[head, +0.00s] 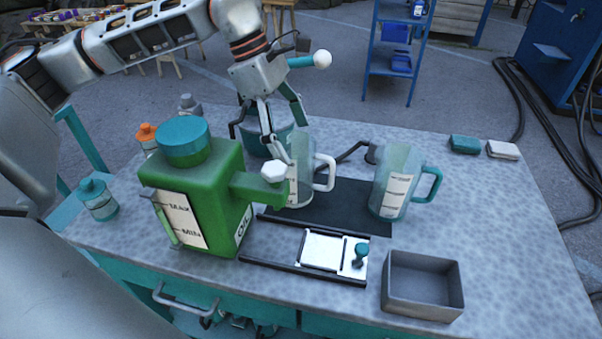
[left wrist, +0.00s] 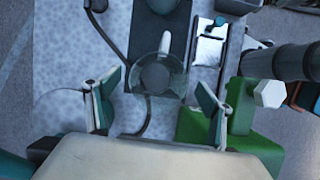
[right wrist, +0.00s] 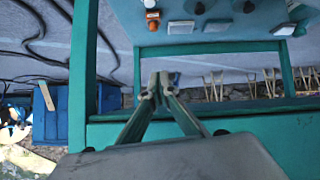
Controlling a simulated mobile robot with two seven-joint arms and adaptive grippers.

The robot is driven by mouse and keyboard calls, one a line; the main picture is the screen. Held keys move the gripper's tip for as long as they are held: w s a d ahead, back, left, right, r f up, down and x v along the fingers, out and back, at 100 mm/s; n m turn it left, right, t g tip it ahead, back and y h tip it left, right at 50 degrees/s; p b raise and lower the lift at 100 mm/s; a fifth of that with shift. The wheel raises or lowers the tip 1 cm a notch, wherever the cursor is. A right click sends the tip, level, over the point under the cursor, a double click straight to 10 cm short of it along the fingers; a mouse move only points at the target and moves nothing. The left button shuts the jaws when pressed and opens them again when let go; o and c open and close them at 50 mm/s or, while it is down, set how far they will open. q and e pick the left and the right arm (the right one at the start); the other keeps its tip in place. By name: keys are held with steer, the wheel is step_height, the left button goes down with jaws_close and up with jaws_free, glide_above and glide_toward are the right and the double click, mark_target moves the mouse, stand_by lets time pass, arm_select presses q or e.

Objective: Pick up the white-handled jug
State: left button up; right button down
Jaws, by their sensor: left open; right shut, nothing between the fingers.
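The white-handled jug (head: 300,182) is a clear measuring jug standing upright on the dark mat, its white handle (head: 325,172) pointing right. My left gripper (head: 288,140) is open above and just behind it, pointing down. In the left wrist view the jug (left wrist: 158,76) shows from above, between the spread fingers (left wrist: 157,108) but farther out, with its handle (left wrist: 165,42) pointing away. I cannot tell if a finger touches it. The green oil can hides part of its lower left in the head view. My right gripper (right wrist: 160,90) is shut and empty, away from the jug.
The green oil can (head: 215,170) with its spout stands close in front-left of the jug. A teal-handled jug (head: 395,182) stands to the right. A grey tray (head: 424,308) and a sliding plate (head: 322,250) lie in front. The worktop's right side is mostly clear.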

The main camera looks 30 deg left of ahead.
mark_target(300, 151)
arm_select(q)
steer(key=x, duration=0.4)
steer(key=shift+d, duration=0.1)
arm_select(e)
steer(key=shift+w+d+r, duration=0.2)
steer(key=shift+w+r, duration=0.05)
steer(key=shift+w, duration=0.3)
arm_select(q)
steer(key=shift+c, duration=0.4)
steer(key=c, duration=1.6)
arm_select(e)
steer(key=shift+s+f, duration=0.1)
steer(key=shift+f, duration=0.1)
steer(key=shift+a, duration=0.1)
